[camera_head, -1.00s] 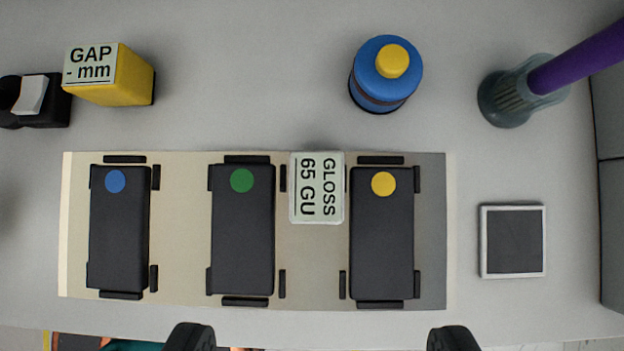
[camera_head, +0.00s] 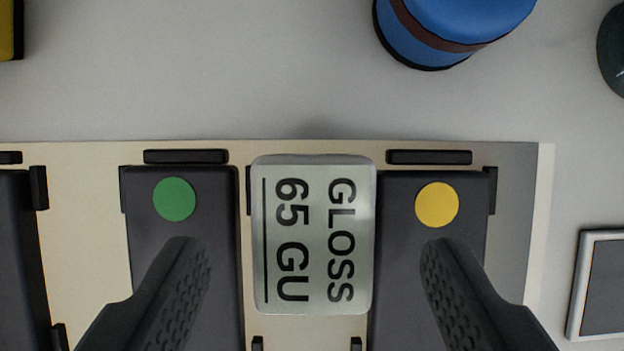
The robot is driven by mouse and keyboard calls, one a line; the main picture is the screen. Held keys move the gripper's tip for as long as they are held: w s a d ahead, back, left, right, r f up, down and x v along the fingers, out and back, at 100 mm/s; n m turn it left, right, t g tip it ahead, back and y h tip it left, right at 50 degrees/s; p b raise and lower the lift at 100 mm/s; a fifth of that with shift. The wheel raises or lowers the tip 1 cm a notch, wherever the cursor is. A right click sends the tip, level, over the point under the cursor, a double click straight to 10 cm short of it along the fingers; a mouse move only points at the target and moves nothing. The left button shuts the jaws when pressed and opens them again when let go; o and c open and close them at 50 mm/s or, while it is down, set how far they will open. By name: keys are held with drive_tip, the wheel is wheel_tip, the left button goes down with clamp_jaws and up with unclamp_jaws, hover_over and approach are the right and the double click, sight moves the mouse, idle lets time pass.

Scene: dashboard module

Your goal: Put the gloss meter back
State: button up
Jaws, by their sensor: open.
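The gloss meter (camera_head: 313,235) is a pale grey-green block with rounded corners, its face reading "GLOSS 65 GU" sideways. It sits over the beige board (camera_head: 85,225), between a dark block with a green dot (camera_head: 185,265) and a dark block with a yellow dot (camera_head: 430,205). My gripper (camera_head: 313,255) is open and empty. Its fingers show on either side of the gloss meter, apart from it, over the two dark blocks. How high the fingers are above the blocks I cannot tell.
Small black guides edge the dark blocks. Another dark block (camera_head: 15,260) is cut off at the left. A blue bottle (camera_head: 450,30) stands behind the board. A grey-framed dark square (camera_head: 605,290) lies at the right. The table (camera_head: 240,75) behind the board is mostly clear.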

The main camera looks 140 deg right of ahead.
sight(314, 248)
drive_tip(key=x, duration=0.3)
drive_tip(key=shift+w+a+f, duration=0.15)
drive_tip(key=shift+a+f, duration=0.05)
drive_tip(key=shift+f, duration=0.05)
drive_tip(key=shift+c, duration=0.2)
drive_tip(key=shift+r, duration=0.1)
drive_tip(key=c, duration=1.2)
